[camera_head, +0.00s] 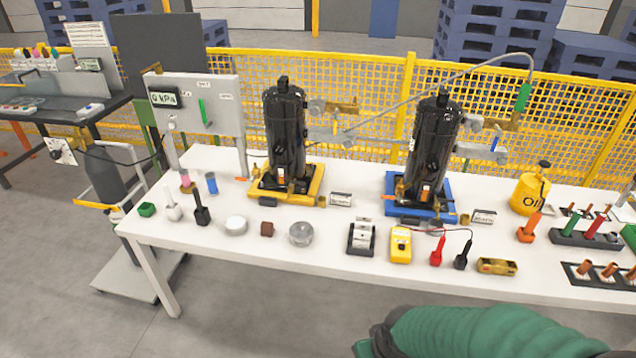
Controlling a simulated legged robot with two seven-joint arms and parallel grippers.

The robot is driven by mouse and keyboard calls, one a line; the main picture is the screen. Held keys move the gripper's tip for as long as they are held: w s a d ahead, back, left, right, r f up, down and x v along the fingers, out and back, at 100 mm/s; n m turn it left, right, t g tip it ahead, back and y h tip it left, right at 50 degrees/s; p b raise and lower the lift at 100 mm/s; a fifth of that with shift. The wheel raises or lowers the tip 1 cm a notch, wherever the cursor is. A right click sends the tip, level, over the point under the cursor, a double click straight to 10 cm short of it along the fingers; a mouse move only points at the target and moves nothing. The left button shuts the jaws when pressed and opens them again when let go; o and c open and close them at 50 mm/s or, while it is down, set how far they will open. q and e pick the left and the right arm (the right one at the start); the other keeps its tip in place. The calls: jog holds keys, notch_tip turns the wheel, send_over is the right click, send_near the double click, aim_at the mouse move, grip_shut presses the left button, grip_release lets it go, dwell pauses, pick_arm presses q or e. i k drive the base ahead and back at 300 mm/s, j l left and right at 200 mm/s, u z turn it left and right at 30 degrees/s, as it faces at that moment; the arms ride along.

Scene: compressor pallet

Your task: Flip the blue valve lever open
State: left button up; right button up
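A small blue valve lever (495,143) stands steeply tilted at the grey pipe fitting to the right of the right black compressor (432,150). That compressor stands on a blue base (400,208). A green lever (523,97) is higher up, on the end of a curved grey hose above a brass fitting. No gripper fingers show in the head view. A green, ribbed part of my arm lies across the bottom right, well in front of and below the blue lever.
A white table (340,262) carries the compressors. The left black compressor (285,130) sits on a yellow base. A yellow multimeter (401,245), a yellow oil can (529,192) and several small tools stand along the table. A yellow mesh fence (375,110) runs behind.

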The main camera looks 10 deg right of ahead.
aim_at(499, 130)
jog(key=i+l+u, duration=0.15)
jog(key=l+u, duration=0.2)
jog(key=l, duration=1.2)
jog(key=l+u, duration=0.35)
jog(key=l, duration=1.7)
jog(key=k+l, duration=0.1)
jog(key=l, duration=0.4)
